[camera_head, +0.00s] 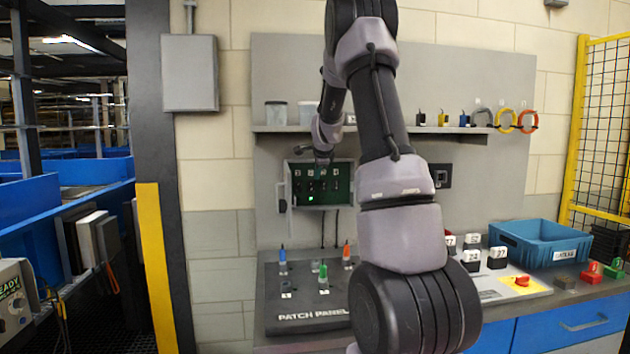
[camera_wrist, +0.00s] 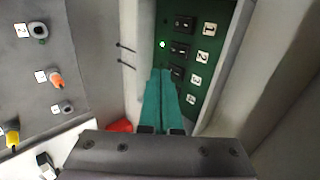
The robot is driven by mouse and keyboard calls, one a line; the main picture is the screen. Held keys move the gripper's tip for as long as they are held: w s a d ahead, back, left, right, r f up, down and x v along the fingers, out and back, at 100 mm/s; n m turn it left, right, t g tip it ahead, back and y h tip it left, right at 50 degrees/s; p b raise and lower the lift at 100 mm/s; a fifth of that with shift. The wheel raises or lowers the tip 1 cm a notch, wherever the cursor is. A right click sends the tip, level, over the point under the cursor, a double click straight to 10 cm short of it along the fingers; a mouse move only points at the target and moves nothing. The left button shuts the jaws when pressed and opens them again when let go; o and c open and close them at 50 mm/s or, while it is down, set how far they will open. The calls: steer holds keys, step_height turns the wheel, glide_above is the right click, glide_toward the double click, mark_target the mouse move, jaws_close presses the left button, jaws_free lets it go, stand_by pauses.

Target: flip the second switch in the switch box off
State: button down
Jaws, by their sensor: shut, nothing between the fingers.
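The switch box (camera_head: 345,206) hangs open on the grey wall panel, with a dark green inside. In the wrist view its green panel (camera_wrist: 214,60) carries black switches labelled 1 to 4. The second switch (camera_wrist: 180,50) sits beside the label 2, and a small lit lamp (camera_wrist: 162,44) is level with it. My gripper (camera_wrist: 163,72) has its teal fingers together and empty. The tips are at the panel near the second and third switches; I cannot tell whether they touch. The fingers hide the fourth switch. In the head view my gripper (camera_head: 322,158) is at the box's upper edge.
The box door (camera_head: 282,192) is open on the left. A patch panel (camera_head: 300,300) with coloured plugs stands below. A shelf (camera_head: 290,129) with jars and hanging cables is above. A blue bin (camera_head: 540,245) and numbered blocks are at the right.

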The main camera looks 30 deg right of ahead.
mark_target(311, 186)
steer(key=x, duration=0.4)
steer(key=r+x, duration=0.1)
steer(key=x, duration=0.2)
steer(key=w+x, duration=0.1)
steer(key=x, duration=0.3)
steer(key=shift+w+d, duration=0.2)
steer(key=shift+w, duration=0.15)
steer(key=shift+w+d, duration=0.15)
steer(key=shift+w, duration=0.25)
steer(key=shift+f, duration=0.1)
steer(key=shift+w, duration=0.15)
steer(key=shift+r, duration=0.85)
